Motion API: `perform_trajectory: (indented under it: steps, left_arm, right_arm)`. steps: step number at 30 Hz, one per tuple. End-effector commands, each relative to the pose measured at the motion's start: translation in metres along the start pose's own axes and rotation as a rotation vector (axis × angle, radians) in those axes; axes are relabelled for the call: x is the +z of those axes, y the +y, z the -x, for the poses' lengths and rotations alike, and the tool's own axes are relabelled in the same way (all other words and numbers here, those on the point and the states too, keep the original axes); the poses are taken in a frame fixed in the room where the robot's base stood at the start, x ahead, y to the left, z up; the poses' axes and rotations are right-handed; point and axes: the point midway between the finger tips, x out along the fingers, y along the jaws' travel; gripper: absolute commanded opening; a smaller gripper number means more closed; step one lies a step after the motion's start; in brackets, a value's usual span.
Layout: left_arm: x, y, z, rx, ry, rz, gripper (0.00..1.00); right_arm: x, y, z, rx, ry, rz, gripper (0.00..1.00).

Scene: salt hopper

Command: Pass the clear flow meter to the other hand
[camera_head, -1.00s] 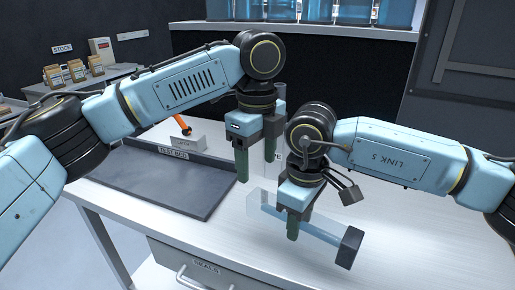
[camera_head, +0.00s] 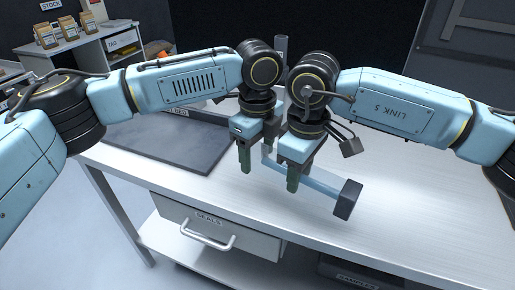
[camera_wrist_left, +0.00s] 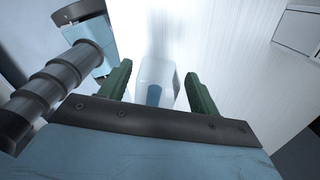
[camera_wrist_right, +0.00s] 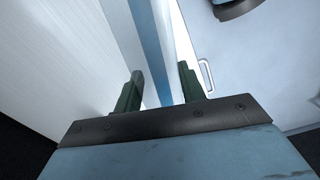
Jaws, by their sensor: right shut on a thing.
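The clear flow meter (camera_head: 325,180) is a long see-through bar with a blue core and a dark block on its right end. My right gripper (camera_head: 292,177) is shut on it and holds it above the bench; its fingers also flank the bar in the right wrist view (camera_wrist_right: 150,45). My left gripper (camera_head: 253,160) is open at the meter's left end. In the left wrist view the meter's clear end (camera_wrist_left: 155,75) sits between the spread fingers (camera_wrist_left: 160,88). In the head view, the grippers partly hide this end.
The white bench top (camera_head: 420,190) is mostly clear at the right. A dark test bed tray (camera_head: 160,150) lies at the left of the bench. A seals drawer (camera_head: 215,225) is under the front edge. Stock shelves (camera_head: 85,50) stand at the back left.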

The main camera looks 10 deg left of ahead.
Motion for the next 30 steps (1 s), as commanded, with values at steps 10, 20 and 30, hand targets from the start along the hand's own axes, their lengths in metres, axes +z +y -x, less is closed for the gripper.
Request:
perform_trajectory:
  steps: [10, 20, 30]
  left_arm:
    - [0.000, 0.000, 0.000, -0.001, 0.001, 0.000, 0.16]
    - [0.000, -0.001, 0.001, -0.002, 0.002, 0.000, 0.07]
    - [0.000, 0.000, 0.001, -0.002, 0.002, 0.000, 0.07]
  right_arm:
    - [0.000, -0.001, 0.001, 0.000, 0.001, 0.003, 0.07]
    - [0.000, 0.000, 0.000, 0.000, 0.001, 0.002, 0.65]
    - [0.000, 0.001, 0.011, 0.003, 0.002, 0.000, 0.65]
